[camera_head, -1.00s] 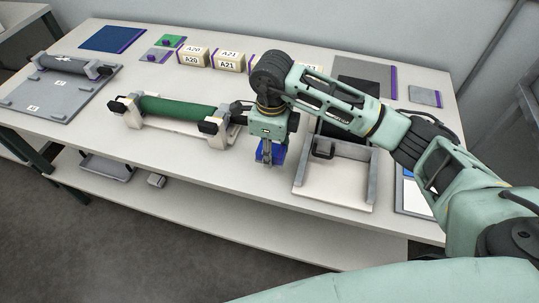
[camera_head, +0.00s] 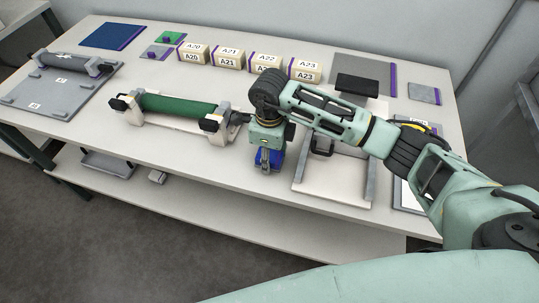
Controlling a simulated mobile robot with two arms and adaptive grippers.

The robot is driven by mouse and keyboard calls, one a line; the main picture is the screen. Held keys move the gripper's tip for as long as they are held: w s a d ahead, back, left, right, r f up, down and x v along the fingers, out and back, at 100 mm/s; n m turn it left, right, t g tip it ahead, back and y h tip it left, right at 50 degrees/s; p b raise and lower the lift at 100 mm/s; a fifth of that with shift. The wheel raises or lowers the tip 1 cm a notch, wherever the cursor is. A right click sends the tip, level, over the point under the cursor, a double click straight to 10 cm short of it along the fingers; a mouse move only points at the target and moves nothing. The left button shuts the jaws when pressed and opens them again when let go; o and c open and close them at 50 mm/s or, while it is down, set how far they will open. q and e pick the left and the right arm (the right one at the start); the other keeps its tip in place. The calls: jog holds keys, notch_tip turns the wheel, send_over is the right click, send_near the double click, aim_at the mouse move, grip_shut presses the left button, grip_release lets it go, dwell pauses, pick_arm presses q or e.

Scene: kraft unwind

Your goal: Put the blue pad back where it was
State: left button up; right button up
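A small blue pad (camera_head: 275,158) shows at the fingertips of my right gripper (camera_head: 264,160), low over the front of the table. My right gripper points down and appears shut on the pad; the gripper hides part of it. I cannot tell if the pad touches the table. A larger flat blue sheet (camera_head: 112,36) with a purple edge lies at the back left. My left gripper is not in view.
A green roller (camera_head: 178,108) in a pale stand is left of my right gripper. A pale frame (camera_head: 325,185) stands just to its right. Labelled blocks (camera_head: 229,59) line the back. A grey plate with a roller (camera_head: 45,92) lies far left.

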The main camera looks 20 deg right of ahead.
jog(key=shift+o, duration=0.8)
jog(key=shift+r, duration=0.15)
jog(key=shift+r, duration=0.25)
notch_tip(320, 180, up, 12)
jog(key=b, duration=0.2)
jog(key=shift+f, duration=0.15)
dwell(0.6)
